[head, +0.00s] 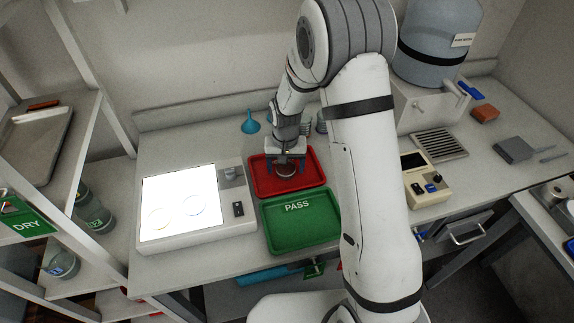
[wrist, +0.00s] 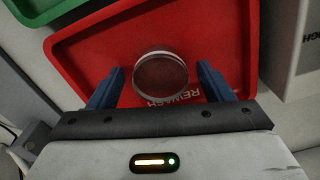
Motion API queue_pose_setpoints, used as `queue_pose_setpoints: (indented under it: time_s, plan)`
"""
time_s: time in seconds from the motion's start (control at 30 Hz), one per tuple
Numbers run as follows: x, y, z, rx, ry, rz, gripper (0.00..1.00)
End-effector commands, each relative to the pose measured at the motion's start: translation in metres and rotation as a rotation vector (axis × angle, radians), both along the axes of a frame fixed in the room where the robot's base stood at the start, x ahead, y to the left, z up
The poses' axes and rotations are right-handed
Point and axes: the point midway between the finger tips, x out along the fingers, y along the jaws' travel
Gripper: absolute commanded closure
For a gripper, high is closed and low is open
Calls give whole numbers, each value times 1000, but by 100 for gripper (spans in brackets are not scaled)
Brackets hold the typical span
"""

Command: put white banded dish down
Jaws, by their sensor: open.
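A round clear dish with a pale rim (wrist: 160,75) lies in the red tray, which is marked REWASH (wrist: 222,45). In the head view the dish (head: 285,171) shows small under my gripper, inside the red tray (head: 262,186). My gripper (wrist: 160,82) is open, with its blue fingers on either side of the dish and a gap showing at each side. In the head view my gripper (head: 287,166) points down into the red tray. I cannot tell the dish's band clearly.
A green tray marked PASS (head: 300,232) stands in front of the red tray and looks empty. A lit light box (head: 180,203) with two faint round dishes on it is at the left. A cream instrument (head: 428,185) and a water container (head: 432,70) stand at the right. Blue funnels (head: 250,124) stand behind.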

Motion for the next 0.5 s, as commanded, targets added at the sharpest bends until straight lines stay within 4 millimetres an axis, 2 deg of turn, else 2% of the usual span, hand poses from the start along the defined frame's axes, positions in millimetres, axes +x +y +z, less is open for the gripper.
queue_pose_setpoints:
  time_s: [0.17,0.5]
  plan:
    - [1,0,14,2,-5,-1,26]
    - [1,0,85,2,-5,-1,26]
